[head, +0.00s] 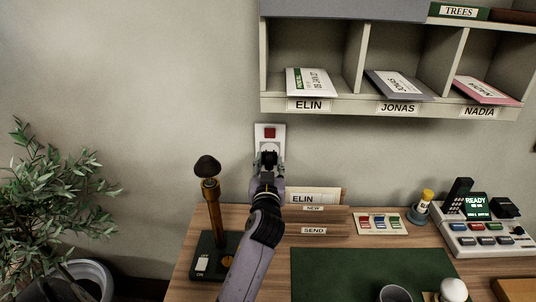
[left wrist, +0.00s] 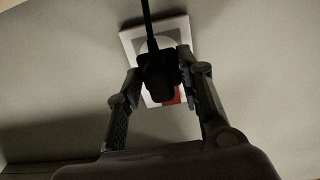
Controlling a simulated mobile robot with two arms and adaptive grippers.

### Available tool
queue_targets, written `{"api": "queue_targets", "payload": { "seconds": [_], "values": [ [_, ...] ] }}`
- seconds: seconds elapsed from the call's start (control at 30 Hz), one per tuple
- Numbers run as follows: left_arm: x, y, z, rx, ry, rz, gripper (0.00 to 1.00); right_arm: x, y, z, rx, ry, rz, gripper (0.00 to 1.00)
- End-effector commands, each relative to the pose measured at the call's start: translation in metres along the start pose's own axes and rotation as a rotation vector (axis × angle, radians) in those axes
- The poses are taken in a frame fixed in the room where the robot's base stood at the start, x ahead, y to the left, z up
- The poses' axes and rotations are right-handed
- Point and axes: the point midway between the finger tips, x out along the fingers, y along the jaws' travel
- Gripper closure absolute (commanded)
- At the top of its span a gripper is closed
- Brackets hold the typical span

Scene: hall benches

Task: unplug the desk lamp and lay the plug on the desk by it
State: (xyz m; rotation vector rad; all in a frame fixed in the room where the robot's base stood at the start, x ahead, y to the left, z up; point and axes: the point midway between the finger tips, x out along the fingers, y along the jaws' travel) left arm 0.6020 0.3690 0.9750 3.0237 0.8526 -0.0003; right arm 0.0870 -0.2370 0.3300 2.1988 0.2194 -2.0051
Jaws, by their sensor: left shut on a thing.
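My left gripper (head: 268,168) is at the wall outlet (head: 269,145), shut on the black plug (left wrist: 157,78). In the left wrist view the plug sits between the two fingers (left wrist: 160,76), with its dark cord (left wrist: 147,22) running up out of the picture. The plug is in front of the white outlet plate, which has a red switch (head: 269,133). I cannot tell whether its pins are in the outlet. The desk lamp (head: 217,225) stands upright on the desk's left end, with a dark head, a brass stem and a dark base. My right gripper is out of view.
The wooden desk (head: 182,272) holds a letter rack (head: 318,228), a green mat (head: 355,272), a cup (head: 395,293) and a console (head: 485,235). Wall pigeonholes (head: 390,107) hang above, right of the outlet. A potted plant (head: 45,205) stands left of the desk.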

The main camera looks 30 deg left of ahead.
Motion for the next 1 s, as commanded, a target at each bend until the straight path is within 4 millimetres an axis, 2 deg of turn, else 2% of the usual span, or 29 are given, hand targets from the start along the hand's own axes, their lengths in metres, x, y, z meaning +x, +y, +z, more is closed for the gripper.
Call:
{"api": "queue_targets", "payload": {
  "seconds": [0.6,1.0],
  "values": [
    [-0.025,0.0,0.0,-0.001,0.001,0.0,1.0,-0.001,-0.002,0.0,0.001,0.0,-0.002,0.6],
    [-0.028,0.0,0.0,0.0,0.001,0.0,1.0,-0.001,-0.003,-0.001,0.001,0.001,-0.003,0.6]
  ]
}}
